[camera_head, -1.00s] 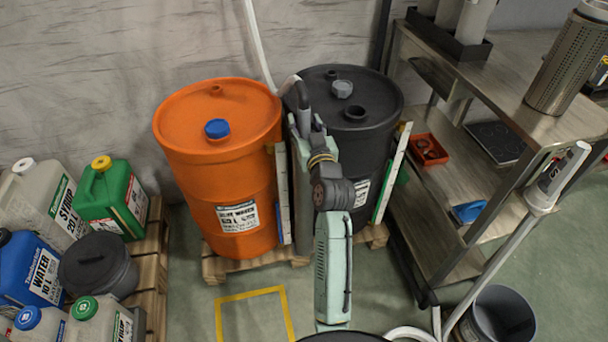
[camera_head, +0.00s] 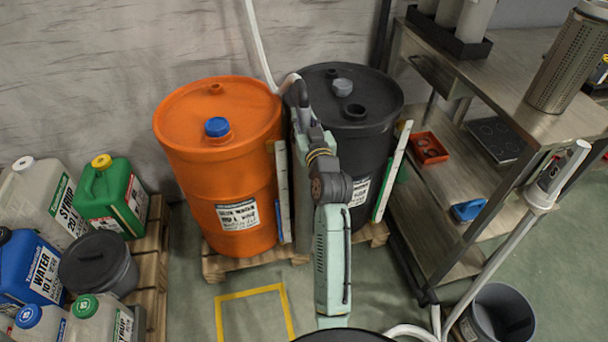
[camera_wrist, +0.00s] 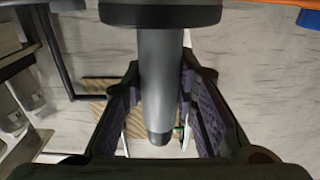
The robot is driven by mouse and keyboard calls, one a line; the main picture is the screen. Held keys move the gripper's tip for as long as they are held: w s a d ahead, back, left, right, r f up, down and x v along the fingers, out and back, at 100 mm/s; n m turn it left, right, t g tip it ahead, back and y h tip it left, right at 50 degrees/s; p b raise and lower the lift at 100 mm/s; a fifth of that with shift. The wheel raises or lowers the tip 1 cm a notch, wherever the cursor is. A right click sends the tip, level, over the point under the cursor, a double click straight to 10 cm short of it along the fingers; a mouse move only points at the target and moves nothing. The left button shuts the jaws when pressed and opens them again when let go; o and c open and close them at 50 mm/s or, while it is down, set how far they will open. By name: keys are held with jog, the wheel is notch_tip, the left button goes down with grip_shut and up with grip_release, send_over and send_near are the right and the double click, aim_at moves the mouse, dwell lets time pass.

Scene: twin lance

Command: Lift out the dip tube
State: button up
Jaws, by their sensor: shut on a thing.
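In the wrist view my gripper (camera_wrist: 160,78) is closed around a grey round tube with a dark rounded end, apparently part of the dip tube (camera_wrist: 161,108). In the head view my gripper (camera_head: 303,105) is beside the near left rim of the black drum (camera_head: 385,100). A grey curved piece there joins a thin white line (camera_head: 256,45) running up out of the picture. My arm hides much of the hold. The black drum's open bung (camera_head: 355,111) looks dark and empty. I cannot tell where the tube's lower end is.
An orange drum (camera_head: 180,130) with a blue cap (camera_head: 217,127) stands close on the left. A metal shelf (camera_head: 465,60) is on the right. A second white lance (camera_head: 500,255) leans above a grey bucket (camera_head: 500,320). Canisters (camera_head: 110,200) crowd the lower left.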

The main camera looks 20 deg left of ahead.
grip_shut()
notch_tip(320, 180, up, 11)
jog(key=p, duration=0.8)
jog(key=shift+r, duration=0.15)
notch_tip(320, 180, up, 11)
dwell(0.5)
notch_tip(320, 180, up, 22)
send_over(304, 90)
dwell(1.7)
